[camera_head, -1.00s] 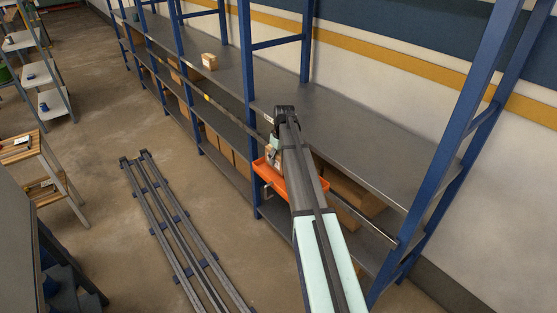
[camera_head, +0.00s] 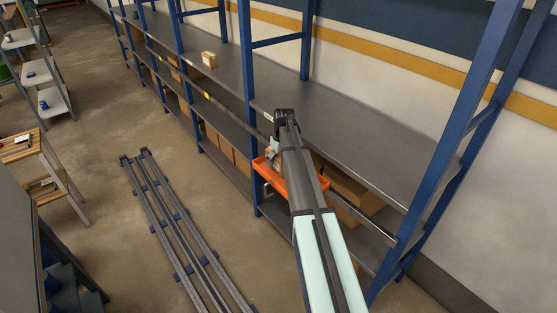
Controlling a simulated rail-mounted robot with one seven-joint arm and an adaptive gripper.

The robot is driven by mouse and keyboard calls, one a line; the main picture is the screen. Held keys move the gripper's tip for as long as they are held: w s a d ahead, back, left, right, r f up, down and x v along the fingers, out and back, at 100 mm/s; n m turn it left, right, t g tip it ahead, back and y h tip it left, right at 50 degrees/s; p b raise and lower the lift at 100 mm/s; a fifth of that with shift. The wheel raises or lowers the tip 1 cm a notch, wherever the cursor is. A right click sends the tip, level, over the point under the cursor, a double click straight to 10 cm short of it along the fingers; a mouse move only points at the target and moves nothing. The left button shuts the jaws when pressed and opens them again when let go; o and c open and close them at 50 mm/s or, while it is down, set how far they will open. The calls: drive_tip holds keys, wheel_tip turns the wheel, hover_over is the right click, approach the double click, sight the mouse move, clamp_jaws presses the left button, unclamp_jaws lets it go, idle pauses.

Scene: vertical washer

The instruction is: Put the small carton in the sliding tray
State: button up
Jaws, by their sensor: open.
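The orange sliding tray (camera_head: 309,188) sits at the front of the near shelf bay, along the metal rail, partly covered by my arm. My gripper (camera_head: 271,158) is at the tray's left end, small and mostly hidden by my wrist. It is open. A small pale tan patch shows beside it at the tray, too small to tell whether it is a carton. A small cardboard carton (camera_head: 209,61) stands upright on the upper shelf, farther back and left, well away from my gripper.
The grey upper shelf (camera_head: 350,150) is bare near my arm. Blue posts (camera_head: 247,70) divide the rack. Larger cardboard boxes (camera_head: 345,187) are on the lower level. Metal rails (camera_head: 165,210) lie on the floor at left. A wooden stand (camera_head: 22,150) is at far left.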

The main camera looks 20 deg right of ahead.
drive_tip(key=r+b, duration=0.1)
drive_tip(key=r, duration=0.3)
drive_tip(key=s+r+b, duration=0.1)
drive_tip(key=r, duration=0.3)
drive_tip(key=r+b, duration=0.1)
drive_tip(key=r, duration=0.3)
drive_tip(key=shift+s+d, duration=0.2)
drive_tip(key=shift+s, duration=0.2)
